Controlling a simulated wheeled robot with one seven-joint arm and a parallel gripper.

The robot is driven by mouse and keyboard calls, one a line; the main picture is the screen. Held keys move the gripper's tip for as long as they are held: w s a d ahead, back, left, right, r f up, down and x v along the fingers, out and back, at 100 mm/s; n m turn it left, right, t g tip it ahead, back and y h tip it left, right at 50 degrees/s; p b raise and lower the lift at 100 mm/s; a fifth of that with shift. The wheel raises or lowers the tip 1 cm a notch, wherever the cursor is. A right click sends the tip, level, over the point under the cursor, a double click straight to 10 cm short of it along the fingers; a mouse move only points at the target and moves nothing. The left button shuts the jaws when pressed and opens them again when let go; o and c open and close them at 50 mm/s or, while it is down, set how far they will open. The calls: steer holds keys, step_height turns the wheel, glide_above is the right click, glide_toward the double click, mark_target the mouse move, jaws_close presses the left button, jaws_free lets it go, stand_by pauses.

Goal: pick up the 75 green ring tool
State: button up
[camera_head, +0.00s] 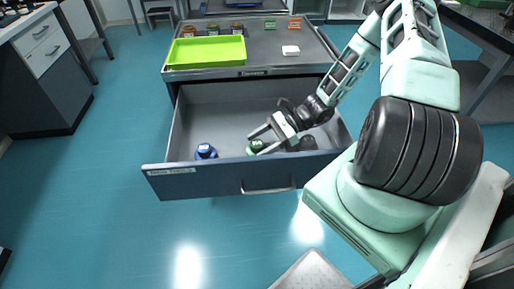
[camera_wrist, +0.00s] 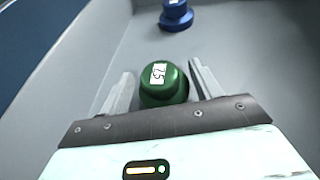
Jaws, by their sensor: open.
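The green ring tool (camera_wrist: 163,86) stands in the open drawer, with a white label reading 75 on its top. In the head view the green tool (camera_head: 255,146) shows near the drawer's front wall, partly hidden by my gripper. My gripper (camera_head: 258,142) is inside the drawer. In the wrist view my gripper (camera_wrist: 160,82) is open, with one finger on each side of the green tool. Whether the fingers touch it I cannot tell.
A blue tool (camera_head: 205,151) stands to the left in the drawer (camera_head: 225,187); it also shows in the wrist view (camera_wrist: 176,15). A dark tool (camera_head: 308,143) is to the right of my gripper. A lime tray (camera_head: 207,51) and several small items sit on the cabinet top.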

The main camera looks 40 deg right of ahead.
mark_target(251, 149)
steer(key=shift+x, duration=1.55)
steer(key=c, duration=1.1)
steer(key=shift+d, duration=0.1)
